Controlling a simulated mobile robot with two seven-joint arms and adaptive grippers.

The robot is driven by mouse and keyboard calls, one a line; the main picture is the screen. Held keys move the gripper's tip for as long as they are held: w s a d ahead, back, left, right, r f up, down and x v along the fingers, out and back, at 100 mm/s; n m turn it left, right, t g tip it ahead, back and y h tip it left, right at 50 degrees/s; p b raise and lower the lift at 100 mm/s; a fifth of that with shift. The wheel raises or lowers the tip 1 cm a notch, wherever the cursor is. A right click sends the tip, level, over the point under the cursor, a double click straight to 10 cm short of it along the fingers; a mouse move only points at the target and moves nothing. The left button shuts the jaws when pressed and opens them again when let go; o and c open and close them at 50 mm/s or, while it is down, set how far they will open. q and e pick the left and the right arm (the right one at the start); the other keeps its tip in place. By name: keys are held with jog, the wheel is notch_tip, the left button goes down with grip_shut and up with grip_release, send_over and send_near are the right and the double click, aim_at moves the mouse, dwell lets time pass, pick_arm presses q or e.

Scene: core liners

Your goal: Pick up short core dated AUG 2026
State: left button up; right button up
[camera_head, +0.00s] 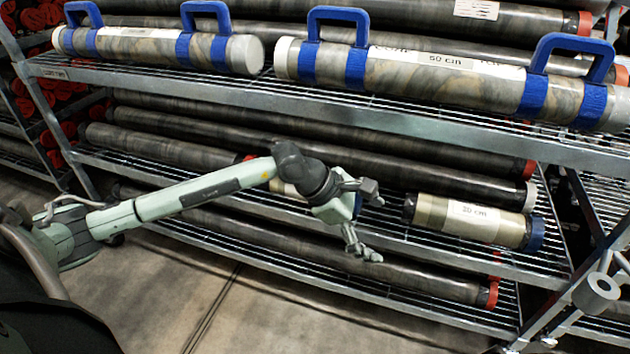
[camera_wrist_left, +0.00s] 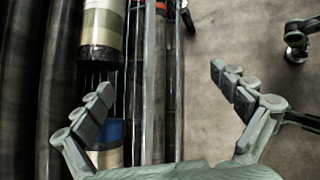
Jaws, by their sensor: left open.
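A short core (camera_head: 470,218) with a pale label reading about 20 cm and a blue end cap lies on the middle shelf in the head view; no date is legible. A second short core (camera_head: 288,188) on that shelf is mostly hidden behind my left wrist. My left gripper (camera_head: 377,228) is open and empty, in front of the shelf between these two cores. In the left wrist view, its fingers (camera_wrist_left: 162,82) are spread. A cream core (camera_wrist_left: 103,25) and a blue-capped piece (camera_wrist_left: 108,130) show at left, the latter partly behind the left finger.
Two liners with blue handles, a left one (camera_head: 150,48) and a 50 cm one (camera_head: 440,75), lie on the upper shelf (camera_head: 300,100), above my arm. Long dark liners with red caps fill the rack behind. The floor (camera_head: 180,290) in front is clear.

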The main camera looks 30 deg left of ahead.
pick_arm(q)
jog(key=w+a+y, duration=0.1)
jog(key=a+y, duration=0.1)
jog(key=a, duration=0.4)
jog(key=w+a+m+y, duration=0.1)
jog(key=w+a+y, duration=0.1)
jog(key=a, duration=0.5)
jog(key=w+a+r+y, duration=0.1)
jog(key=a+y, duration=0.3)
jog(key=a, duration=0.3)
jog(key=shift+w+a+t, duration=0.1)
jog(key=shift+w+t, duration=0.2)
jog(key=shift+w, duration=0.05)
jog(key=x, duration=0.6)
jog(key=shift+w+d+f, duration=0.2)
jog(key=shift+w+d, duration=0.1)
jog(key=shift+d, duration=0.05)
jog(key=shift+w+f, duration=0.15)
jog(key=shift+f, duration=0.15)
pick_arm(e)
jog(key=shift+s+d+f+g+h, duration=0.15)
jog(key=shift+s+d+f+g, duration=0.2)
jog(key=shift+s, duration=0.2)
jog(key=shift+s+d+f+g+h, duration=0.15)
jog(key=shift+s+d+g, duration=0.1)
jog(key=shift+s+d, duration=0.25)
pick_arm(q)
jog(key=shift+c, duration=0.2)
